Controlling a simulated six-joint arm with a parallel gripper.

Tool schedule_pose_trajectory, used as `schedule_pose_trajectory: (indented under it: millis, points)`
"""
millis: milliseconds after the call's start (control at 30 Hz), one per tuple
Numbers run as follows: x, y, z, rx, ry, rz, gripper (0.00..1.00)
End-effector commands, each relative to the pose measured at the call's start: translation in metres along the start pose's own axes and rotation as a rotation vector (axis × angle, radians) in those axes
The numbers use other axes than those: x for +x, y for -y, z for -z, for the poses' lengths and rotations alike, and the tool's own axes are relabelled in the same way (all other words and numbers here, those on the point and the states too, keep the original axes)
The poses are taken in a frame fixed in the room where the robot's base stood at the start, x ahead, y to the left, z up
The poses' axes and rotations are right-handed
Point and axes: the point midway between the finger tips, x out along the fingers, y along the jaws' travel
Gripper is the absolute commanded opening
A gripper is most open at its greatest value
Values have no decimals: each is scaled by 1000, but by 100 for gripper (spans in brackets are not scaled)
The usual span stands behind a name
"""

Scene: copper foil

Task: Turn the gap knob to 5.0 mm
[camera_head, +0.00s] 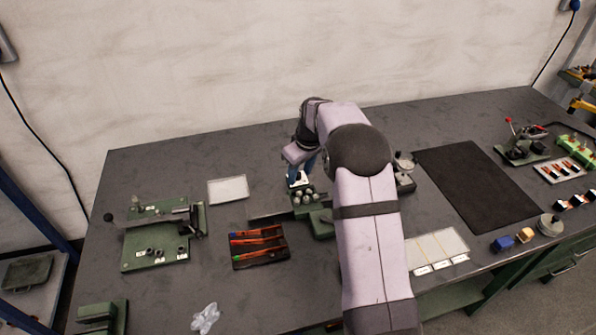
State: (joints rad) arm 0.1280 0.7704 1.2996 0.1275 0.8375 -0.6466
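A small green machine (322,222) with several grey round parts (304,197) stands at the middle of the bench, partly hidden behind my arm. A small white part (298,180) shows at its back end. The gap knob cannot be made out clearly. My gripper (301,178) points down at the back end of this machine, with blue on its fingers. It is close to the white part, but I cannot tell whether it touches anything. Its fingertips are too small and covered to show open or shut. No scale reading is legible.
A black tray (234,241) with coloured strips lies left of the machine, and a white sheet (228,177) behind it. A green fixture (140,256) stands further left. Crumpled foil (205,318) lies in front. Right of my arm are a labelled tray (451,240) and a black mat (470,190).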

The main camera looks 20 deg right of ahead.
Motion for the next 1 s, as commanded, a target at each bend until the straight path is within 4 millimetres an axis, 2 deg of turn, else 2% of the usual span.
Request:
schedule_pose_trajectory:
  millis: [133, 333, 667, 1000]
  points:
    - [0, -19, 18, 200, -85, -71, 39]
    - [-1, -26, 27, 362, -131, -83, 39]
    - [4, -26, 28, 389, -129, -79, 39]
    - [39, -29, 32, 387, -127, -78, 39]
